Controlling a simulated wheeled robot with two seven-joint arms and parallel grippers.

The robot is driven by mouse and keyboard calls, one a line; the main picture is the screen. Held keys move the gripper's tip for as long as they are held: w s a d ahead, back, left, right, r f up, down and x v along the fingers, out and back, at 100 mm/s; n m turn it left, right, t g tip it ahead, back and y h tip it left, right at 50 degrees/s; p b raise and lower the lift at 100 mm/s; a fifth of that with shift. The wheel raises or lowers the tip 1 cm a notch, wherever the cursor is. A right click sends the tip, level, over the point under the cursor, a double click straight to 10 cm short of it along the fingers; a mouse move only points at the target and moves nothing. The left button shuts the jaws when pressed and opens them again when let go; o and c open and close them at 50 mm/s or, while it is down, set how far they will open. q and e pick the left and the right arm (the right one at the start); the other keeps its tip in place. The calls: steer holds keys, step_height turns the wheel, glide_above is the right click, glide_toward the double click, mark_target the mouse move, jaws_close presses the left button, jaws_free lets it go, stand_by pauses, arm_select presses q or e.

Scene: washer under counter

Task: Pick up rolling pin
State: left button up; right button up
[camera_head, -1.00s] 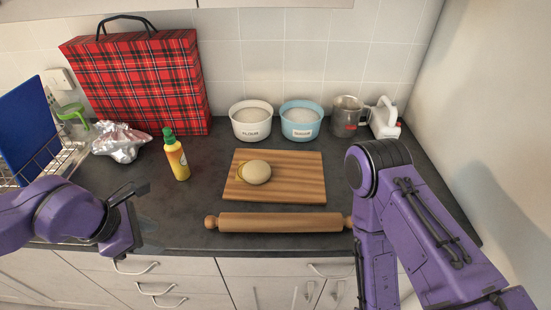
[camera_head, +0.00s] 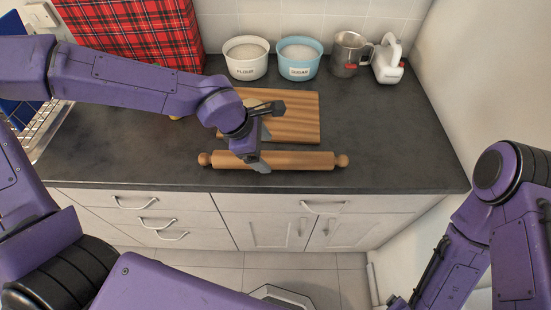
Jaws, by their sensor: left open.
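The wooden rolling pin (camera_head: 300,160) lies along the front of the dark counter, with a round knob at each end. My left gripper (camera_head: 264,150) is open over the left half of the pin, with one finger in front of it and one on its far side. Whether the fingers touch the pin cannot be told. My right arm is folded at the lower right, and its gripper does not show.
Behind the pin lies a wooden cutting board (camera_head: 301,112); my left arm mostly hides the dough on it. A flour bowl (camera_head: 246,58), a sugar bowl (camera_head: 298,60), a metal mug (camera_head: 349,55) and a white hand mixer (camera_head: 388,62) stand along the wall. The counter right of the board is clear.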

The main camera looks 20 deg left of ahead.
mark_target(272, 156)
arm_select(q)
steer(key=x, duration=0.5)
steer(key=shift+w+d+f, duration=0.1)
steer(key=shift+w+d, duration=0.2)
steer(key=shift+a, duration=0.1)
steer(key=c, duration=1.1)
